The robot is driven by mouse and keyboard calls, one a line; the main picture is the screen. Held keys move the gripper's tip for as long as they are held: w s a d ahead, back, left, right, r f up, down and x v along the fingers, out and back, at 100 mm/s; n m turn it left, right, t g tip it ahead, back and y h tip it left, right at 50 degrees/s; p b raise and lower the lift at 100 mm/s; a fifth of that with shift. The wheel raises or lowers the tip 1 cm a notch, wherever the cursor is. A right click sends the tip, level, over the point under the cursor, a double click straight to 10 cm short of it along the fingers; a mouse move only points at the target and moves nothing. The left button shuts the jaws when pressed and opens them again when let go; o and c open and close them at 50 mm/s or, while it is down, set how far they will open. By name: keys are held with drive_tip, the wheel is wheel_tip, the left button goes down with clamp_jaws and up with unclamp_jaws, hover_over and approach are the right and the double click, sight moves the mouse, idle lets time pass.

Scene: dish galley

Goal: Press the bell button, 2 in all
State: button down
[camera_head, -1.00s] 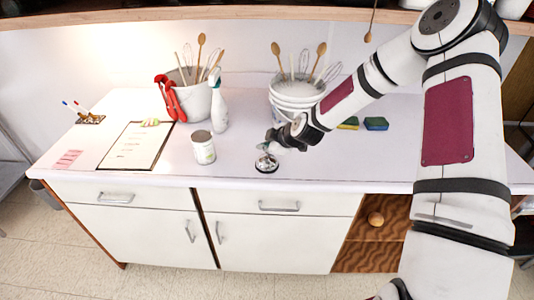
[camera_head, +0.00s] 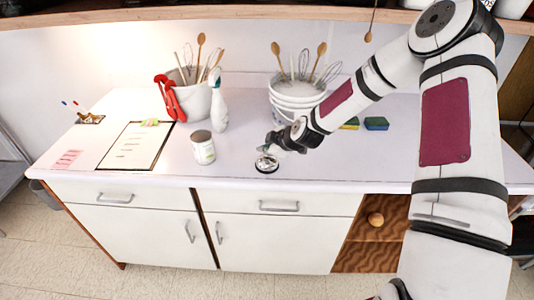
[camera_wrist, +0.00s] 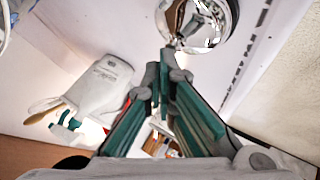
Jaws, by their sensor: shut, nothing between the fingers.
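The bell (camera_head: 266,164) is a shiny chrome dome on a dark base, standing near the front edge of the white counter. It also shows at the top of the wrist view (camera_wrist: 198,22), just beyond the fingertips. My gripper (camera_head: 267,149) is right above the bell in the head view and hides part of its top, including the button. In the wrist view my gripper (camera_wrist: 166,66) has its green-padded fingers brought together, with nothing held. I cannot tell whether the fingertips touch the bell.
A white can (camera_head: 203,148) stands left of the bell. Behind are a spray bottle (camera_head: 219,110), a utensil bucket (camera_head: 193,101) and a second white bucket (camera_head: 294,103). A clipboard (camera_head: 133,148) lies at left, and a blue-green sponge (camera_head: 376,124) at right. The counter right of the bell is clear.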

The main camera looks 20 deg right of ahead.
drive_tip(key=shift+r, duration=0.15)
drive_tip(key=shift+r+p, duration=0.35)
drive_tip(key=shift+r, duration=0.45)
drive_tip(key=shift+r, duration=0.15)
wheel_tip(320, 180, up, 5)
drive_tip(key=shift+f+p, duration=0.15)
drive_tip(key=shift+p, duration=0.65)
drive_tip(key=shift+d, duration=0.15)
idle(1.4)
